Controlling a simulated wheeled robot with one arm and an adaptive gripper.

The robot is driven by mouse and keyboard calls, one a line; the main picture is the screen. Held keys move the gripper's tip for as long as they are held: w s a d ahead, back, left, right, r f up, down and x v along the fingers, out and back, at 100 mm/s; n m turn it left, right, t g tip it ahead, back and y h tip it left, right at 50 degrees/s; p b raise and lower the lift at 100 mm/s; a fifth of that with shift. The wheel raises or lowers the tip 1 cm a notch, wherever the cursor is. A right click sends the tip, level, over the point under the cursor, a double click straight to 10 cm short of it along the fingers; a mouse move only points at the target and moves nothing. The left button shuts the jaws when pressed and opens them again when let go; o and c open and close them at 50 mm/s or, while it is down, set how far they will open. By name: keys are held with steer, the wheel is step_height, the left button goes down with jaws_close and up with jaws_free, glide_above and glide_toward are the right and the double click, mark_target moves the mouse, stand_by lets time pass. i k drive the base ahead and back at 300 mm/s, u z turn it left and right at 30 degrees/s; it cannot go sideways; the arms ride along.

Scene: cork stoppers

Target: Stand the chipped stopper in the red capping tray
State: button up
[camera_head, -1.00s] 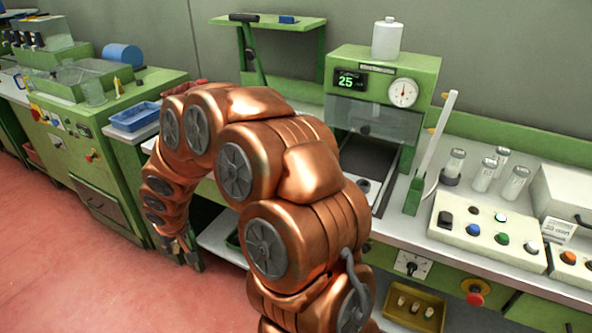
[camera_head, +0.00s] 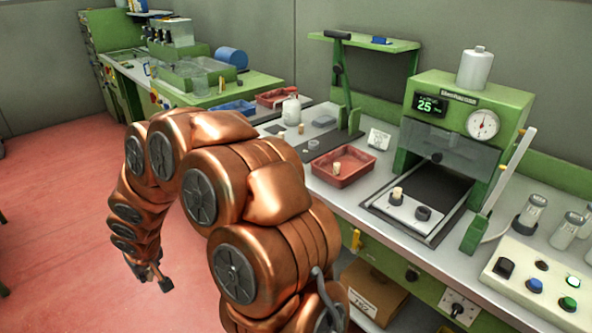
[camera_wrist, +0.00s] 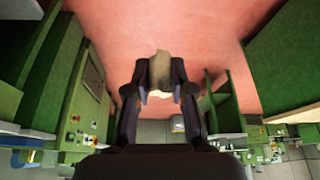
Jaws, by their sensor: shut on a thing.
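In the wrist view my gripper (camera_wrist: 160,88) is shut on a tan cork stopper (camera_wrist: 159,70). Its end looks uneven, but I cannot tell whether it is chipped. In the head view my gripper (camera_head: 152,278) hangs low over the red floor, left of the bench and apart from it; the held stopper is not clear there. A red tray (camera_head: 358,178) lies on the bench left of the green press, with a pale stopper (camera_head: 337,168) standing in it. A second red tray (camera_head: 277,97) sits further back left. I cannot tell which is the capping tray.
The green press (camera_head: 462,112) has a plate with a stopper (camera_head: 397,194) and a dark ring. Another stopper (camera_head: 301,128) stands near a white bottle (camera_head: 291,111). A green stand (camera_head: 343,90) rises behind the nearer tray. A blue tray (camera_head: 236,107) lies further left.

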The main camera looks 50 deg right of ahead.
mark_target(350, 165)
steer(key=u, duration=0.1)
steer(key=i, duration=0.7)
steer(key=z, duration=1.3)
